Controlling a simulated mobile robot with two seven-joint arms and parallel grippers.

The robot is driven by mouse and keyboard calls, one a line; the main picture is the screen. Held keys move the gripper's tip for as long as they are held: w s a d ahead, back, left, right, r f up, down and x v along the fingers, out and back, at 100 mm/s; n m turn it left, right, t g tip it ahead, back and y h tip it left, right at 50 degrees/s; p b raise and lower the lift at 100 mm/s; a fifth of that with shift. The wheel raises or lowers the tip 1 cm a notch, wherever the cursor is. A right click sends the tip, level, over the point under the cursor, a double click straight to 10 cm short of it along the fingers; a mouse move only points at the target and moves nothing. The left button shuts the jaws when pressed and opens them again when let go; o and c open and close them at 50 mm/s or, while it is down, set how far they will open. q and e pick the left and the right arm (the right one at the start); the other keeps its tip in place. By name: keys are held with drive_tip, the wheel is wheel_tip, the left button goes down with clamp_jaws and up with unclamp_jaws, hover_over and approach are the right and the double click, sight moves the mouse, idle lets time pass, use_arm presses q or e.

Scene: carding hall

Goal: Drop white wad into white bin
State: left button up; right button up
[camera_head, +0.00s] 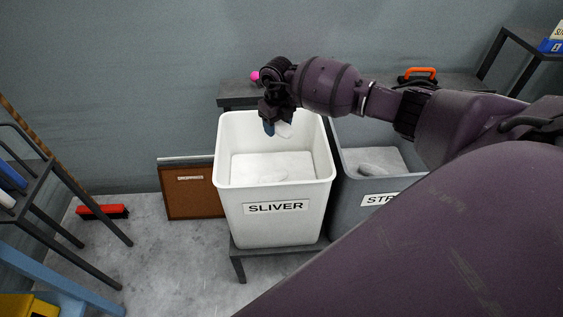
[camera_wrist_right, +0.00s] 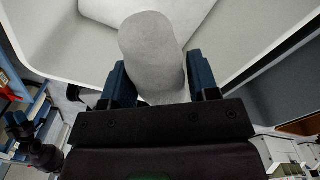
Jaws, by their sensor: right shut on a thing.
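The white bin (camera_head: 276,225), labelled SLIVER, stands on a low dark stand in the middle of the head view. In the right wrist view the wad (camera_wrist_right: 152,50) sits between the two fingers, with the bin's pale wall (camera_wrist_right: 55,45) beyond.
A grey bin (camera_head: 343,192) with a partly hidden label stands directly right of the white bin, with a pale piece (camera_head: 372,169) inside. A brown board (camera_head: 190,190) leans at the left. A red brush (camera_head: 103,211) lies on the floor. A dark rack stands at far left.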

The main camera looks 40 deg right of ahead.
drive_tip(key=shift+f, duration=0.6)
use_arm(q)
drive_tip(key=f+b, duration=0.1)
drive_tip(key=b, duration=0.2)
drive_tip(key=shift+w+d+f, duration=0.2)
drive_tip(key=shift+w+f, duration=0.2)
use_arm(e)
wheel_tip(320, 180, down, 5)
drive_tip(key=shift+r, duration=0.1)
drive_tip(key=o, duration=0.5)
drive_tip(key=shift+r, duration=0.1)
use_arm(q)
drive_tip(key=shift+s+a+f, duration=0.1)
drive_tip(key=shift+s+f, duration=0.1)
drive_tip(key=shift+s, duration=0.15)
use_arm(e)
drive_tip(key=o, duration=0.5)
